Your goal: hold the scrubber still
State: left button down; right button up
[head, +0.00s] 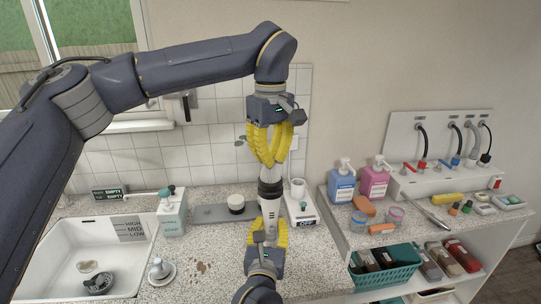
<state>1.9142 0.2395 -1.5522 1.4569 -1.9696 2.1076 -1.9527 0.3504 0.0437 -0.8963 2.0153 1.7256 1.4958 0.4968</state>
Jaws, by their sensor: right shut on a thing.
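The scrubber (269,208) is a light grey, roughly upright tool with a dark collar near its top. My right gripper (267,234), with yellow fingers, comes up from the bottom edge and is shut on its lower part. The scrubber's lower end is hidden by the fingers.
A white sink (52,248) is at left, with a soap dispenser (172,212) beside it. A white scale-like device (301,207) stands close behind the scrubber. Blue (342,184) and pink (375,181) bottles and a teal basket (386,276) are at right. Speckled counter (320,262) is clear at front right.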

pick_arm(q)
jog(key=shift+f, duration=0.55)
jog(key=shift+r, duration=0.1)
dwell(0.3)
jog(key=shift+r, duration=2.95)
jog(key=c, duration=0.6)
grip_release()
